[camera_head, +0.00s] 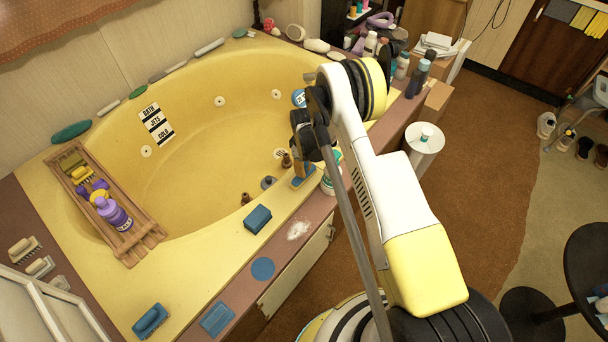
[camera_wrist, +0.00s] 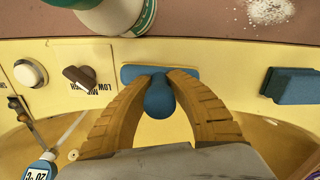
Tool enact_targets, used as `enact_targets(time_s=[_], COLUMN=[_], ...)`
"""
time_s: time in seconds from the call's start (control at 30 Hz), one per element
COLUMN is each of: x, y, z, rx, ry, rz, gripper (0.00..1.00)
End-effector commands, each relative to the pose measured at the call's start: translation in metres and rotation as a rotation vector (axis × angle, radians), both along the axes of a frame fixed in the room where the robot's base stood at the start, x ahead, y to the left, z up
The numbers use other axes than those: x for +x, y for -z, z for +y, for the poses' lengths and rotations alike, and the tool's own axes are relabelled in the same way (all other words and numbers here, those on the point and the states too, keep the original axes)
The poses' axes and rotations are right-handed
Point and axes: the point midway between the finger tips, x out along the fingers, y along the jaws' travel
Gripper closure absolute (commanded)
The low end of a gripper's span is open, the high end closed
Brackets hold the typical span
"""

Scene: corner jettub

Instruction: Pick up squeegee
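The squeegee (camera_wrist: 130,72) is blue, with a straight bar and a rounded handle. In the wrist view it is at the top middle, on the yellow tub rim, with the handle end pointing toward the camera. My gripper (camera_wrist: 160,77) has its two tan fingers bent inward, one on each side of the handle, with the tips close to the bar. They look shut on the handle; the exact contact is partly hidden. In the head view my gripper (camera_head: 301,169) is low at the tub's front rim, and the squeegee (camera_head: 304,180) shows partly below it.
A green-and-white container (camera_wrist: 118,18) stands close beside the squeegee. A blue sponge (camera_wrist: 292,84) is to the right. A wooden tray (camera_head: 137,238) with bottles spans the tub's left end.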

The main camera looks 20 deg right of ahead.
Motion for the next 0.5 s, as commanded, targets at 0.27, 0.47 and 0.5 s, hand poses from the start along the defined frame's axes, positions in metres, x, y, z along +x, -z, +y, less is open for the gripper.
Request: enact_targets(time_s=[0.27,0.47,0.5], x=[0.000,0.000,0.000], y=[-0.004,-0.041,-0.050], z=[0.000,0.000,0.000], rx=[0.001,0.001,0.001], ry=[-0.001,0.000,0.000], rz=[-0.001,-0.001,-0.001], gripper=[1.00,1.00,1.00])
